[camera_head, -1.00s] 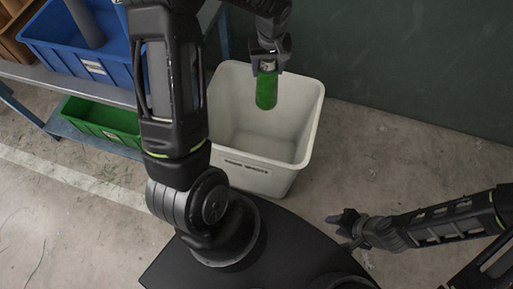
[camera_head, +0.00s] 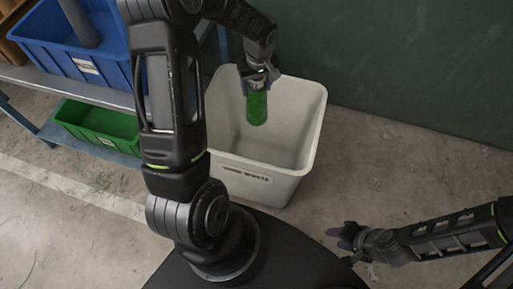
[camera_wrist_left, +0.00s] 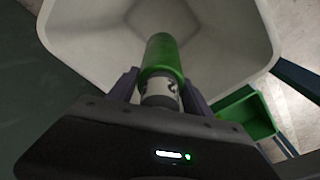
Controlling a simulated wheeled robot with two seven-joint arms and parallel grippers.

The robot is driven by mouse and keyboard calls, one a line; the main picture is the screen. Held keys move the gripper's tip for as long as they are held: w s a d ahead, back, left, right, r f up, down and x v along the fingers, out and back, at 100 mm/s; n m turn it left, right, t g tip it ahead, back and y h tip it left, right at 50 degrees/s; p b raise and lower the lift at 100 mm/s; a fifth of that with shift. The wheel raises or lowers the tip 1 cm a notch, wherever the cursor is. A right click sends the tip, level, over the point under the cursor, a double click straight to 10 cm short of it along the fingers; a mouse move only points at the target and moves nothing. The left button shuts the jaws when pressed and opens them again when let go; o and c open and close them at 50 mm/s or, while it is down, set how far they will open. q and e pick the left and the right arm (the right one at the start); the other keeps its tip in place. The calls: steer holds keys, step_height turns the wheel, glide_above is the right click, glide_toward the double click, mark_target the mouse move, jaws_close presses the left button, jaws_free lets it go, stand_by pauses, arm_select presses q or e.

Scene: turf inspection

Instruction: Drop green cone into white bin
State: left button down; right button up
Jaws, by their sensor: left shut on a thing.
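In the left wrist view the green cone (camera_wrist_left: 162,58) sits between the two fingers (camera_wrist_left: 159,88), with a pale, dark-marked band near the grip. The bin's inside (camera_wrist_left: 215,40) lies behind it and looks empty where visible. My right gripper (camera_head: 345,240) is low at the right, away from the bin; its finger gap is too small to judge.
A shelf rack at the left holds a blue bin (camera_head: 75,62) and, lower down, a green bin (camera_head: 100,125). A dark green wall (camera_head: 420,70) stands behind the white bin. The concrete floor to the right of the bin (camera_head: 385,150) is clear.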

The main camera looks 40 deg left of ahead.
arm_select(q)
steer(key=shift+f+b, duration=0.85)
steer(key=shift+f, duration=0.9)
steer(key=shift+c, duration=1.8)
jaws_free()
steer(key=r, duration=0.5)
steer(key=r+p, duration=0.1)
steer(key=r, duration=0.1)
steer(key=shift+s+d+r, duration=0.25)
steer(key=shift+d+r, duration=0.15)
